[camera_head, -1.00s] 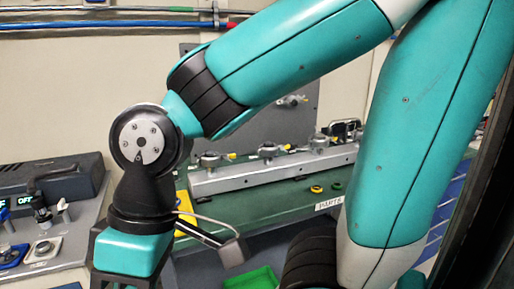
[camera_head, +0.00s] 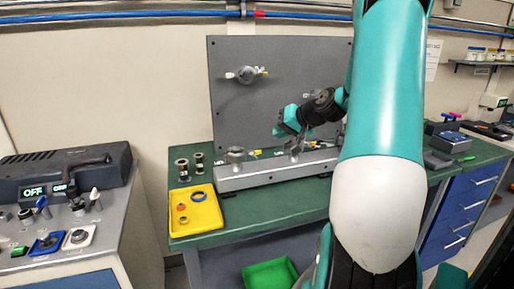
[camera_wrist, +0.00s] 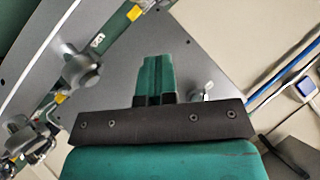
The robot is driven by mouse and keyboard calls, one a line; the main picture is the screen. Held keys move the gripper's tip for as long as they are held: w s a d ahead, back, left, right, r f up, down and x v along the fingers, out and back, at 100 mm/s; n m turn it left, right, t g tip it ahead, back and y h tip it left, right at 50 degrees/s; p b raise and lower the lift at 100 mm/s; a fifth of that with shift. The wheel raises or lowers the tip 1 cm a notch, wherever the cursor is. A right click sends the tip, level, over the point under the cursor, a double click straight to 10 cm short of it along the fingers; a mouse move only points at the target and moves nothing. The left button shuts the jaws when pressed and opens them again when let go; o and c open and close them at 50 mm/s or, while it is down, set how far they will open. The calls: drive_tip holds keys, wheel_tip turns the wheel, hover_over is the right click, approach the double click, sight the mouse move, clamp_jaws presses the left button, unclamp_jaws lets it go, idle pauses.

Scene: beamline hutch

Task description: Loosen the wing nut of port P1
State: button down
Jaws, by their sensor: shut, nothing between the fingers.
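My gripper (camera_wrist: 157,80) is shut and empty, its two green fingers together in the wrist view. In the head view my gripper (camera_head: 283,127) hangs in front of the grey upright panel (camera_head: 225,120), above the metal rail (camera_head: 245,180). A clamp-like fitting with a knob (camera_head: 236,156) stands at the rail's left end; others behind my arm are partly hidden. Another fitting (camera_head: 246,75) with side wings is on the panel. The wrist view shows two grey winged knobs (camera_wrist: 84,67) with yellow tags at left, apart from the fingers.
A yellow tray (camera_head: 209,222) with rings lies on the green bench (camera_head: 180,237) at left, beside small dark cylinders (camera_head: 183,169). A grey control console (camera_head: 75,245) stands further left. A green bin (camera_head: 270,275) is below the bench. Blue drawers (camera_head: 470,210) are at right.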

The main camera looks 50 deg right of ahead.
drive_tip(key=d, duration=0.1)
drive_tip(key=p, duration=0.3)
hover_over(253, 155)
drive_tip(key=s+d, duration=0.2)
drive_tip(key=s, duration=0.1)
wheel_tip(253, 155, down, 6)
drive_tip(key=shift+w+a+f+p, duration=0.3)
drive_tip(key=shift+a+f, duration=0.1)
drive_tip(key=shift+f, duration=0.1)
drive_tip(key=shift+w+a+f+p, duration=0.15)
drive_tip(key=shift+a+f+p, duration=0.1)
drive_tip(key=shift+a+f, duration=0.2)
drive_tip(key=shift+w+a+f, duration=0.15)
drive_tip(key=shift+f, duration=0.45)
drive_tip(key=shift+h, duration=0.3)
